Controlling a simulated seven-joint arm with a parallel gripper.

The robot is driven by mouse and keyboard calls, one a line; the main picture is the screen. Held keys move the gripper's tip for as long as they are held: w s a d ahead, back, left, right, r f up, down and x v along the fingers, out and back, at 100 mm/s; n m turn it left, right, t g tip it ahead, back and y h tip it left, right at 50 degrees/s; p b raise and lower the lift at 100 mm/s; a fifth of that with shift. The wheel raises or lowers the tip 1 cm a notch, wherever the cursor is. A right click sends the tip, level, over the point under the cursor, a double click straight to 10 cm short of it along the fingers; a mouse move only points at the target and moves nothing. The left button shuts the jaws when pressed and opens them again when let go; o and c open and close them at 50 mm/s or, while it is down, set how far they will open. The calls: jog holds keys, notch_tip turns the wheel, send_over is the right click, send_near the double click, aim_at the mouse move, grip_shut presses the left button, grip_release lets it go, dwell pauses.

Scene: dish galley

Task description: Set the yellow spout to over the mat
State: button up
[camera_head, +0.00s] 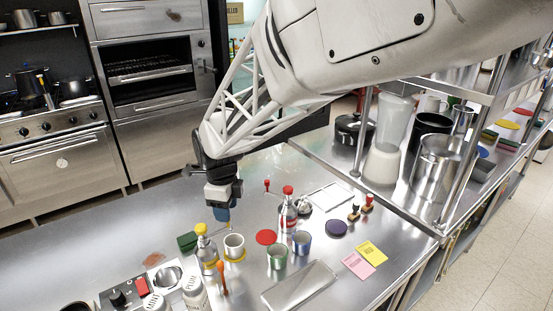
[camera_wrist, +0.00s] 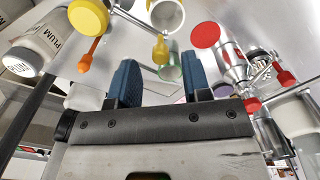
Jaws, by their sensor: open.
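The yellow spout is a thin metal arm with a yellow tip (camera_wrist: 160,50), joined to a metal bottle with a yellow cap (camera_wrist: 88,18). That bottle (camera_head: 207,252) stands left of the white cup (camera_head: 234,246) in the head view. My gripper (camera_wrist: 159,84) is open, with blue fingers on either side of the line to the yellow tip. The tip appears just beyond the fingertips, not gripped. In the head view my gripper (camera_head: 222,216) is above and behind the cup.
A red-capped bottle (camera_head: 288,213) with its own spout stands to the right. Green (camera_head: 277,256) and blue (camera_head: 301,244) cups stand near it. An orange-handled tool (camera_head: 221,277) and labelled jars (camera_head: 193,294) are in front.

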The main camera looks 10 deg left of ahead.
jog(key=shift+r, duration=2.95)
jog(key=s+d+r+n, duration=0.2)
jog(key=d+n, duration=0.1)
jog(key=d, duration=0.5)
jog(key=s+d+r+n+t, duration=0.1)
jog(key=d+n, duration=0.1)
jog(key=d, duration=0.6)
jog(key=s+d+r+n, duration=0.2)
jog(key=d+n, duration=0.1)
jog(key=d, duration=0.5)
jog(key=s+d+f+n+t, duration=0.1)
jog(key=s+d+f+n, duration=0.1)
jog(key=s+d+n, duration=0.8)
jog(key=s+d, duration=0.5)
jog(key=d, duration=0.2)
jog(key=shift+f+t, duration=0.2)
jog(key=shift+t, duration=0.1)
